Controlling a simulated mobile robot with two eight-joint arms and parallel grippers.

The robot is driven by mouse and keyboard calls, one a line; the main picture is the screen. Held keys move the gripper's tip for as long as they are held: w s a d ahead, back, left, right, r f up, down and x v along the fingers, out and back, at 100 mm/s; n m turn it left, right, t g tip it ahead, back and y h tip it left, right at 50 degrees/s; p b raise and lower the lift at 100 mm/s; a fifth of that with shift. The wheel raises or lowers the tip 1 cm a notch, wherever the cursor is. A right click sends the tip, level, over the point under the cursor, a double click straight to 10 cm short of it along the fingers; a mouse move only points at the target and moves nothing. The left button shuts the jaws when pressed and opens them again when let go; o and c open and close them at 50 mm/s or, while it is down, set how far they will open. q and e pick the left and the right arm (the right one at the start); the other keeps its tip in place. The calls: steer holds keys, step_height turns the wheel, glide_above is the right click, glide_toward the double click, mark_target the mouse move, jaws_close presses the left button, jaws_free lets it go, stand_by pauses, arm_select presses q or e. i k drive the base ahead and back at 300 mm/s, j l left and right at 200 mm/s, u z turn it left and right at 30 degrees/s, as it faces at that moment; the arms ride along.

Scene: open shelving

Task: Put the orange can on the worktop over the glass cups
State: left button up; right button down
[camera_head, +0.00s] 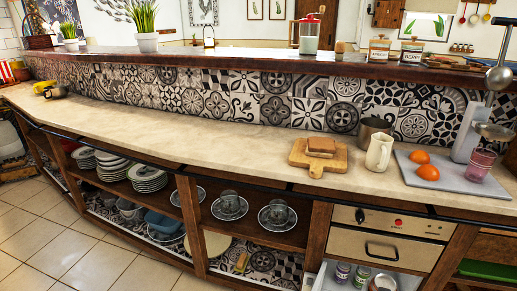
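Two glass cups stand on saucers on the upper open shelf, one glass cup (229,200) on the left and one glass cup (278,211) on the right. The pale worktop (240,145) runs above them, and its part over the cups is bare. An open drawer (321,274) at the bottom holds several small containers, including a purple-labelled jar (342,272) and a round-topped container (383,283) cut by the frame edge. I cannot make out which, if any, is the orange can. Neither of my grippers is in view.
A bread board (335,162), a cream jug (379,152) and a grey tray (450,180) with two oranges (427,172) occupy the worktop's right side. Stacked plates (148,178) fill shelves at left.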

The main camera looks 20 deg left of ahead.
mark_target(240, 146)
steer(key=i+j+u, duration=0.1)
steer(key=j, duration=0.35)
steer(key=i+j+u, duration=0.1)
steer(key=j, duration=0.35)
steer(key=i+j+u, duration=0.1)
steer(key=j, duration=0.35)
steer(key=i+j+u, duration=0.1)
steer(key=j, duration=0.3)
